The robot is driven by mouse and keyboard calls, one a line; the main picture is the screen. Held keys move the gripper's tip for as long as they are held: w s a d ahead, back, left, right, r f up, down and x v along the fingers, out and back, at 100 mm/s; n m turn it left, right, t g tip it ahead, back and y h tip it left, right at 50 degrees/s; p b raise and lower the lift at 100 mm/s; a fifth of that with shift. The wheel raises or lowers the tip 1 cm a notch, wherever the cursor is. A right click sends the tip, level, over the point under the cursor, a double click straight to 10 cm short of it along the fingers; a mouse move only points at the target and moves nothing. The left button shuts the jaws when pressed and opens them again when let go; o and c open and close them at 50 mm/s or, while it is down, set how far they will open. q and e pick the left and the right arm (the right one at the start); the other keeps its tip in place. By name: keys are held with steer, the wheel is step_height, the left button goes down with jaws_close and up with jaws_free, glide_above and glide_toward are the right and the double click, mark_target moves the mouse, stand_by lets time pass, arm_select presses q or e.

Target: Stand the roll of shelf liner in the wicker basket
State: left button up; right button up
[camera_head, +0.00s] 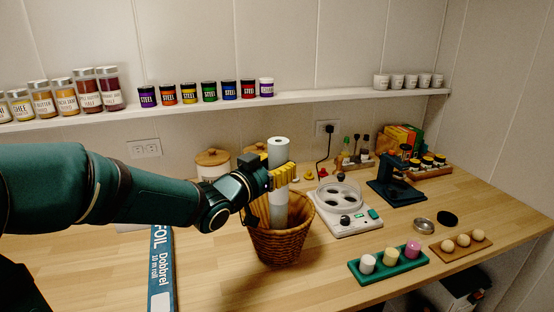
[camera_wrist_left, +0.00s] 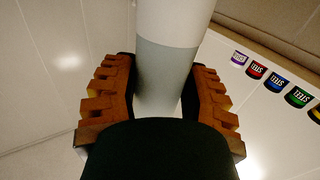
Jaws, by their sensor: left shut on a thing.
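The roll of shelf liner (camera_head: 279,150) is a pale grey-white tube with a dark hole in its top end. It is upright, with its lower part inside the wicker basket (camera_head: 283,246) on the counter. The basket's wall hides its bottom end, so I cannot tell whether it touches the basket floor. My left gripper (camera_head: 280,178) is shut on the roll around its middle, above the basket rim. In the left wrist view the roll (camera_wrist_left: 168,70) stands between the two ridged fingers (camera_wrist_left: 160,100). My right gripper is not in view.
A blue foil box (camera_head: 161,270) lies left of the basket. A white appliance (camera_head: 345,208) stands close on its right. A green candle tray (camera_head: 388,264) and a wooden tray (camera_head: 460,244) are at the front right. Jars line the wall shelf (camera_head: 210,106).

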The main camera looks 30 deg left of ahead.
arm_select(q)
steer(key=shift+f, duration=0.2)
steer(key=o, duration=1.3)
steer(key=shift+s, duration=0.15)
steer(key=s, duration=0.4)
steer(key=s+a, duration=0.1)
steer(key=s, duration=0.6)
steer(key=shift+s+a, duration=0.2)
steer(key=shift+s, duration=0.15)
